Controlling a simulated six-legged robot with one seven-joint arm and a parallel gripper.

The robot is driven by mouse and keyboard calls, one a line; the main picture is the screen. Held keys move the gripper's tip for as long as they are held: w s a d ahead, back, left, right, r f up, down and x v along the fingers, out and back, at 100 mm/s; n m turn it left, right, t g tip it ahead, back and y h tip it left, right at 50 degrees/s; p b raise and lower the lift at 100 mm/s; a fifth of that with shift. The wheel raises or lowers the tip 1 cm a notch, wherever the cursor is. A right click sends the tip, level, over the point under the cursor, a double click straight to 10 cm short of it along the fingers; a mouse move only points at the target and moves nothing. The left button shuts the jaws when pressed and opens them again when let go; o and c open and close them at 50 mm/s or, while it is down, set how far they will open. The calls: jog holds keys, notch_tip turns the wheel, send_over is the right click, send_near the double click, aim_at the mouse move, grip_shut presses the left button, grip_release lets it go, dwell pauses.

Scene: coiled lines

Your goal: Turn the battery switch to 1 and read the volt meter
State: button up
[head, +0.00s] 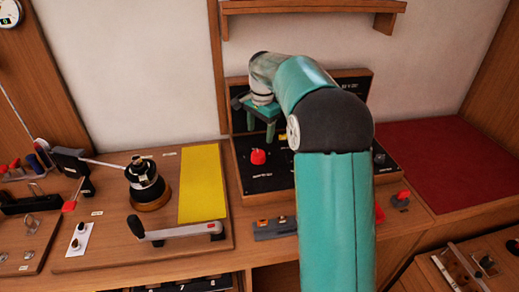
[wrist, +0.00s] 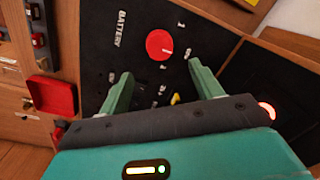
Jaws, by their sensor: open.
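The red battery switch knob (head: 258,156) sits on the flat part of a black panel (head: 262,183). In the wrist view the knob (wrist: 160,44) is round, beside the white word BATTERY, with small white marks around it. A pale pointer line shows on its face; I cannot tell exactly which mark it points to. My gripper (head: 260,128) is open and empty, just above and behind the knob in the head view. In the wrist view its two green fingers (wrist: 161,84) are apart, with the knob beyond them. I cannot make out the volt meter; my arm hides much of the upright panel.
A winch (head: 147,184), a yellow mat (head: 203,183) and a grey-handled lever (head: 175,232) lie on the board to the left. A red-topped surface (head: 418,165) is clear at the right. A shelf (head: 312,8) hangs above. A red cover (wrist: 52,95) shows in the wrist view.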

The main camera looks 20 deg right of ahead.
aim_at(259, 153)
jog(key=f, duration=0.8)
jog(key=shift+w+a+f, duration=0.1)
jog(key=shift+w+f, duration=0.15)
jog(key=shift+f, duration=0.15)
jog(key=c, duration=1)
